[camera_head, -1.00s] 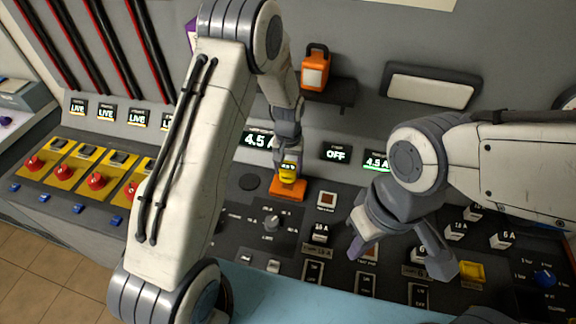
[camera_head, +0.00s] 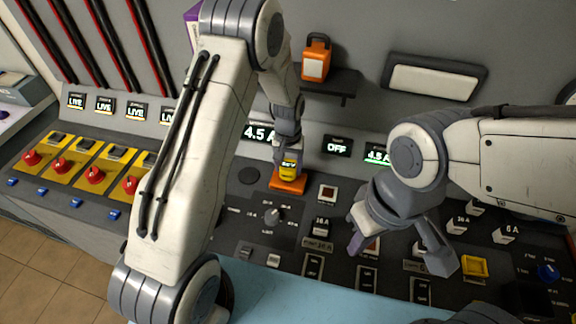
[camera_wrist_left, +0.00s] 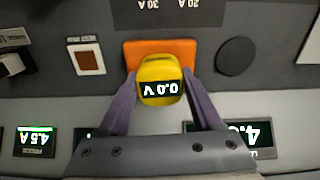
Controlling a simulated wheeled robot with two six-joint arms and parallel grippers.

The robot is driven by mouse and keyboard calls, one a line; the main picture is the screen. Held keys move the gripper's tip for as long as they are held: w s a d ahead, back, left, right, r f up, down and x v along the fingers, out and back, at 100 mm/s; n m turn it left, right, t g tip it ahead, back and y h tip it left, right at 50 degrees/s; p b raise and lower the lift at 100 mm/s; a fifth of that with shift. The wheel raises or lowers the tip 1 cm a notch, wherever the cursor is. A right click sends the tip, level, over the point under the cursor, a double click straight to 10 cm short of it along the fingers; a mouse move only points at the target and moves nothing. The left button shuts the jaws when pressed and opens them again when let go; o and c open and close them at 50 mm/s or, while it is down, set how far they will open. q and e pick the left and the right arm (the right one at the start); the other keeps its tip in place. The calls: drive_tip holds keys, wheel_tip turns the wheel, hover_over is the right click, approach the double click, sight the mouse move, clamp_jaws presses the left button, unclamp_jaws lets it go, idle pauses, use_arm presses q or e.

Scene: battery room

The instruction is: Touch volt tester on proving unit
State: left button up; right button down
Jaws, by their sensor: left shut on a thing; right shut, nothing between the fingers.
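The volt tester (camera_head: 290,165) is a small yellow body with a dark display. My left gripper (camera_head: 289,154) is shut on it, and in the left wrist view the tester (camera_wrist_left: 160,68) sits between two purple fingers, its upside-down display reading 0.0 V. The proving unit (camera_head: 287,185) appears as an orange block on the sloped console, right under the tester. In the left wrist view the orange block (camera_wrist_left: 187,47) shows behind the tester. I cannot tell whether they touch. My right gripper (camera_head: 355,244) is shut and empty, low over the console's right half.
An orange device (camera_head: 316,60) stands on a dark wall shelf (camera_head: 335,84). Red knobs on yellow plates (camera_head: 97,172) line the left console. A dial (camera_head: 274,214), a red button (camera_head: 328,192) and a yellow-framed button (camera_head: 474,266) surround the work area.

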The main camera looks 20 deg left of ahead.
use_arm(q)
drive_tip(key=shift+f+b, duration=0.35)
drive_tip(key=shift+f, duration=0.2)
idle(1.2)
drive_tip(key=shift+r+p, duration=2.7)
drive_tip(key=shift+r, duration=0.9)
drive_tip(key=shift+f, duration=0.1)
